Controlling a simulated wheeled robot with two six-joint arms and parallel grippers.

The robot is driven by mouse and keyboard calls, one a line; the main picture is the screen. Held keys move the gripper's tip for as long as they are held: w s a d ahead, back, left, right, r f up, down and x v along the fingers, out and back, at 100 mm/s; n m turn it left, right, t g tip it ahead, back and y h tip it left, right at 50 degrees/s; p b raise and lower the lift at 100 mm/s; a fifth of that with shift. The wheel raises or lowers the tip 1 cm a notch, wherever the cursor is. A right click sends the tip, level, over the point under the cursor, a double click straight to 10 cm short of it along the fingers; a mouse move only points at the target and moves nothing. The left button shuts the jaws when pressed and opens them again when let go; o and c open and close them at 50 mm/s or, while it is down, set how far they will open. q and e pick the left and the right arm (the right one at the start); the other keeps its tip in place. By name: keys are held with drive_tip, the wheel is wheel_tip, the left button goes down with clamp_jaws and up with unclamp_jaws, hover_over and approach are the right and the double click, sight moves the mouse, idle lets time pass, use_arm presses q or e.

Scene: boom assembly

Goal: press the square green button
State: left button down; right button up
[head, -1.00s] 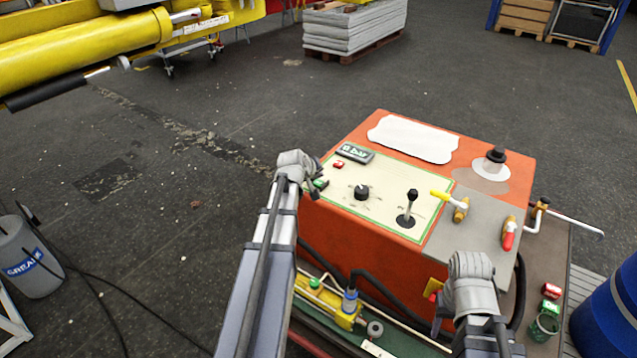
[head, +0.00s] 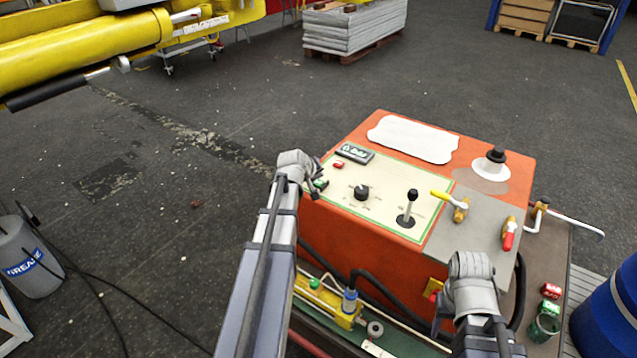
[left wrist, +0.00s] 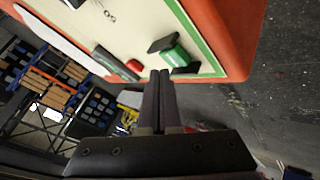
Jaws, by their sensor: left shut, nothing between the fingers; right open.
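The square green button (head: 321,184) sits near the left corner of the cream control panel (head: 385,217), partly hidden in the head view by my left gripper (head: 316,188). In the left wrist view the green button (left wrist: 175,56) lies just beyond the tips of my left gripper (left wrist: 160,72). Those fingers are shut and empty, pointing at the panel beside the button; I cannot tell whether they touch it. My right gripper (head: 438,318) is low in front of the orange console (head: 350,246), away from the button, open, its fingers partly hidden.
On the panel are a small red button (head: 339,165), a display (head: 355,153), a black knob (head: 362,192) and a joystick (head: 411,204). Yellow (head: 450,199) and red (head: 509,235) valve handles stand at its right. A blue drum (head: 610,310) is at the right edge.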

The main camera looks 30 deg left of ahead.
sight(318, 185)
use_arm(q)
drive_tip(key=shift+f, duration=0.1)
drive_tip(key=shift+f+b, duration=0.3)
drive_tip(key=shift+b, duration=0.15)
drive_tip(key=shift+f+b, duration=0.5)
idle(0.8)
drive_tip(key=shift+r, duration=0.1)
drive_tip(key=shift+r+p, duration=0.85)
drive_tip(key=shift+p, duration=0.1)
wheel_tip(318, 185, up, 5)
drive_tip(key=p, duration=0.5)
